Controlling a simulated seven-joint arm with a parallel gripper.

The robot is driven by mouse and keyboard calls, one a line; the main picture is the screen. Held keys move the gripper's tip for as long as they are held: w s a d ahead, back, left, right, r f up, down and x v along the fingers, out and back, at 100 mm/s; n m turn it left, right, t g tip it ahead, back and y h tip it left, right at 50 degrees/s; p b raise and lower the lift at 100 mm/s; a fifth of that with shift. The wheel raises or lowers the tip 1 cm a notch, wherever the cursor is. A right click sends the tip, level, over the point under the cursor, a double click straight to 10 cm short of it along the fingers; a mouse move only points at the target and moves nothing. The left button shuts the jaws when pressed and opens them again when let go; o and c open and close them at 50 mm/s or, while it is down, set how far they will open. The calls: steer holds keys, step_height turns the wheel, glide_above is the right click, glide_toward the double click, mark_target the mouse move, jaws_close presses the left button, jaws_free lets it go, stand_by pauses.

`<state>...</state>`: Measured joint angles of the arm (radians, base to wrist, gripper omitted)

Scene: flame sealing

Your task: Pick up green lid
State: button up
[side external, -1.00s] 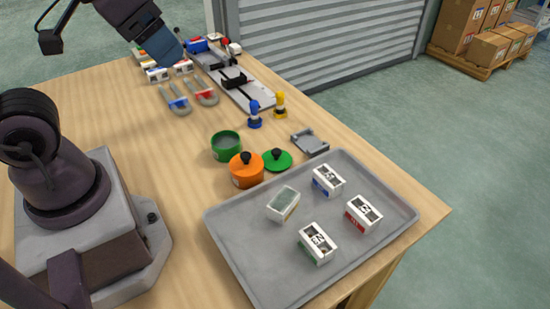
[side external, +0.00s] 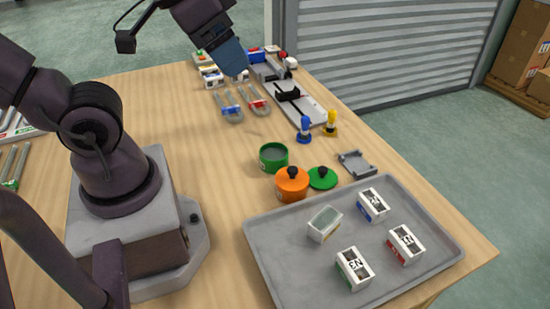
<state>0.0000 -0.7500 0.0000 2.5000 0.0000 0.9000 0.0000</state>
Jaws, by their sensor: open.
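The green lid (side external: 322,179), a flat disc with a black knob, lies on the wooden table just right of the orange pot (side external: 292,187). The green pot (side external: 273,157) stands uncovered behind the orange pot. The orange pot has an orange lid with a black knob on it. My gripper (side external: 236,66) is at the upper middle, above the far part of the table and well away from the green lid. It is open, with nothing seen in it; its fingertips are small and hard to make out.
A grey tray (side external: 262,262) with several small white boxes stands in front of the lid. A small grey holder (side external: 356,164) lies to its right. Blue (side external: 305,130) and yellow (side external: 331,124) pieces stand behind it. U-shaped tubes (side external: 230,108) lie farther back. The table left of the pots is clear.

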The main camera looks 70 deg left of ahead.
steer(key=shift+c, duration=1)
